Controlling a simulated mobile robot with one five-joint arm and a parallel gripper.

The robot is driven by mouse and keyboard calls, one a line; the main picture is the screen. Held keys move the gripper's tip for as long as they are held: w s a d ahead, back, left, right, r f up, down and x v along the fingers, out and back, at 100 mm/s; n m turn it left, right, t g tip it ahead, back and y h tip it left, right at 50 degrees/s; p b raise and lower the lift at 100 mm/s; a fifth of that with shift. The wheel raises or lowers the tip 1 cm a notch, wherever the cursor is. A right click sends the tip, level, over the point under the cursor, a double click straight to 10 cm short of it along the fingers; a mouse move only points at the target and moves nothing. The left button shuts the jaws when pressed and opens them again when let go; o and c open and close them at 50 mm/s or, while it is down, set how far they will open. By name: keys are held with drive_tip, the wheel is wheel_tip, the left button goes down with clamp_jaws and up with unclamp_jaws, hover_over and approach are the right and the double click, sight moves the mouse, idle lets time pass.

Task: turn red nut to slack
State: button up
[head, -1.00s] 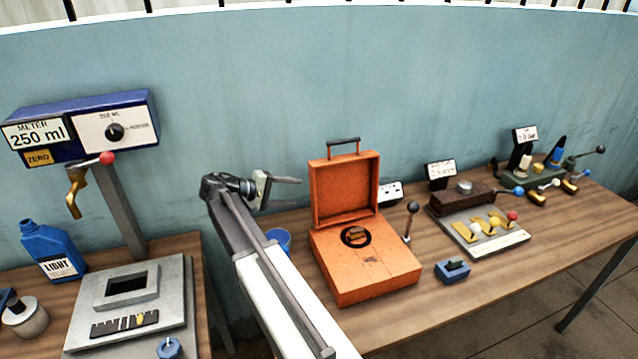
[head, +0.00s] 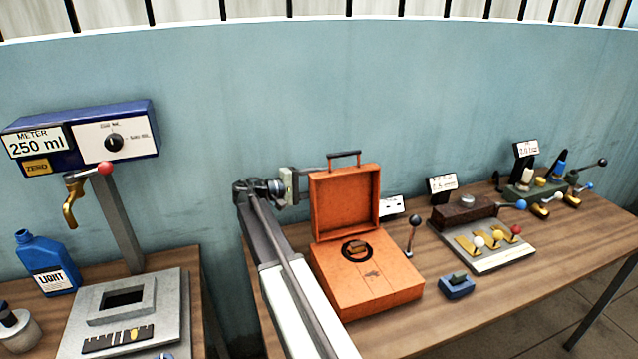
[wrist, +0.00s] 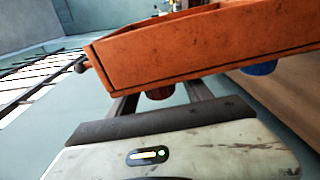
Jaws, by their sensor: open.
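In the wrist view a dark red, round piece (wrist: 160,92), which looks like the red nut, shows at the edge of the orange case lid (wrist: 200,50). It is partly hidden by the lid. My gripper (head: 308,169) is open, its fingers reaching in behind the raised lid (head: 345,199) in the head view. In the wrist view the fingers lie on either side of the red piece, apart from it. The head view does not show the red piece, since the lid hides that side.
A blue round piece (wrist: 260,68) sits near the lid in the wrist view. The orange case (head: 368,280) stands open on the bench, with a black-knobbed lever (head: 413,222) and a blue block (head: 456,286) to its right. The meter stand (head: 118,220) is at the left.

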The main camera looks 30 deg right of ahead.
clamp_jaws()
drive_tip(key=shift+r+p, duration=0.15)
drive_tip(key=shift+p, duration=0.25)
